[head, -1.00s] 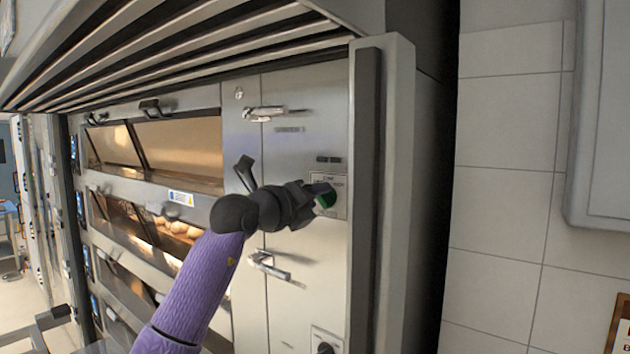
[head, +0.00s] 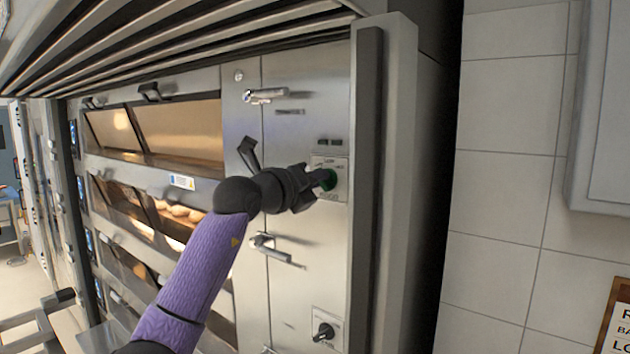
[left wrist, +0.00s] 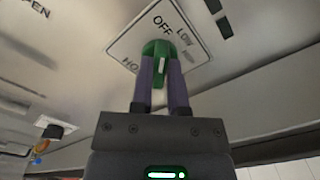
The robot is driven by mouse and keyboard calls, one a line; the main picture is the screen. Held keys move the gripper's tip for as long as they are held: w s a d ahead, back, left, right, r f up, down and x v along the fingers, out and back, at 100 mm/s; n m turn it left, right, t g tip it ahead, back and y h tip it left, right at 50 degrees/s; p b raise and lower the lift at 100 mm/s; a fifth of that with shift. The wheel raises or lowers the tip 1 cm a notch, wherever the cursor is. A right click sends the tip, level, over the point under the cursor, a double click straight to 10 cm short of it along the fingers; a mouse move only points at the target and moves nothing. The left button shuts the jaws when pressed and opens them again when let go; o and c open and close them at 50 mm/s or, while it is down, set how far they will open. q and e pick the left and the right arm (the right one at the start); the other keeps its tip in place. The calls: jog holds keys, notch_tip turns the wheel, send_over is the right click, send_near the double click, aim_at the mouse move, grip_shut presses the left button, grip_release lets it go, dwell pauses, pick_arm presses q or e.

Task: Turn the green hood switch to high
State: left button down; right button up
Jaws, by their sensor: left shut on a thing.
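The green hood switch (head: 330,180) is a round knob on a pale label plate (head: 341,165), high on the steel panel right of the ovens. My left gripper (head: 320,180) reaches it from the left and is shut on it. In the left wrist view the two fingers hold the sides of the green knob (left wrist: 157,48). The plate (left wrist: 126,43) there reads OFF and LOW, with a third word partly unclear. A light mark shows on the knob between the fingers; which setting it points to I cannot tell. My right gripper is not in view.
A black knob (head: 324,332) sits lower on the same panel. Bar handles (head: 265,96) and (head: 268,248) stick out left of the switch. A vertical steel post (head: 393,180) stands close on the right. The hood slats (head: 180,45) overhang above.

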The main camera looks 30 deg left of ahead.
pick_arm(q)
jog(key=shift+d+m+b, duration=0.15)
jog(key=shift+m+b, duration=0.1)
jog(key=shift+m, duration=4.1)
jog(key=shift+d+m+b, duration=0.15)
jog(key=shift+m+b, duration=0.05)
jog(key=shift+m, duration=4.15)
jog(key=c, duration=0.6)
grip_release()
jog(key=shift+s, duration=0.1)
